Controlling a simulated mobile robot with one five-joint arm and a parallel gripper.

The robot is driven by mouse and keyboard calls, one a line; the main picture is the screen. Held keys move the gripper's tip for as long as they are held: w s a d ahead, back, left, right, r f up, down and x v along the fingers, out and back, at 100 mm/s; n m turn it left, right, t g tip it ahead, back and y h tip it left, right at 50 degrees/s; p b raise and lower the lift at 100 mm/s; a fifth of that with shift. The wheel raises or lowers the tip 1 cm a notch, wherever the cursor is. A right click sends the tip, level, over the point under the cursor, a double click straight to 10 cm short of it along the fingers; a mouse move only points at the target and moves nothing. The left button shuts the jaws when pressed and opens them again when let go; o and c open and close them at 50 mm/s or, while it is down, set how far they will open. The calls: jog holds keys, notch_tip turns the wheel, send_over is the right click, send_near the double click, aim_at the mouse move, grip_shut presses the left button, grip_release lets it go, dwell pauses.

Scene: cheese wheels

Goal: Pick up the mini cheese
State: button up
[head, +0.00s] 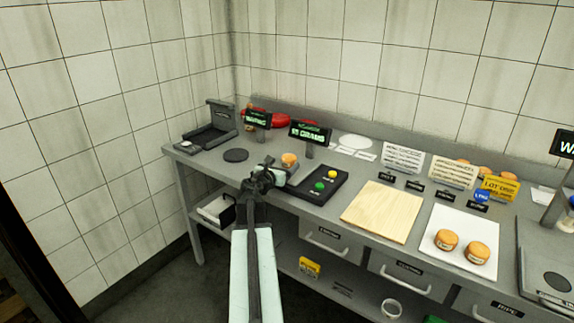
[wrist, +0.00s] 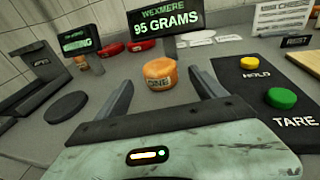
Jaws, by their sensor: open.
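A small orange mini cheese (head: 289,159) with a label sits on the grey bench, behind my gripper in the head view. In the wrist view the mini cheese (wrist: 160,74) stands upright just beyond and between the fingertips, apart from them. My gripper (wrist: 162,92) is open and empty, with one finger to each side of the line to the cheese. In the head view my gripper (head: 268,172) hangs over the bench's front part. Two more mini cheeses (head: 446,240) (head: 477,253) sit on a white sheet at the right.
A display (wrist: 166,17) reading 95 GRAMS stands behind the cheese. A black panel (wrist: 268,90) with yellow and green buttons lies right of my gripper. A dark disc (wrist: 66,107) lies left. A wooden board (head: 380,212) lies further right.

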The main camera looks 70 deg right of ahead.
aim_at(285, 162)
jog(key=d, duration=0.4)
jog(key=shift+w+d+f, duration=0.1)
jog(key=shift+d+f, duration=0.05)
jog(key=shift+f, duration=0.25)
jog(key=c, duration=1.5)
jog(key=shift+r, duration=0.1)
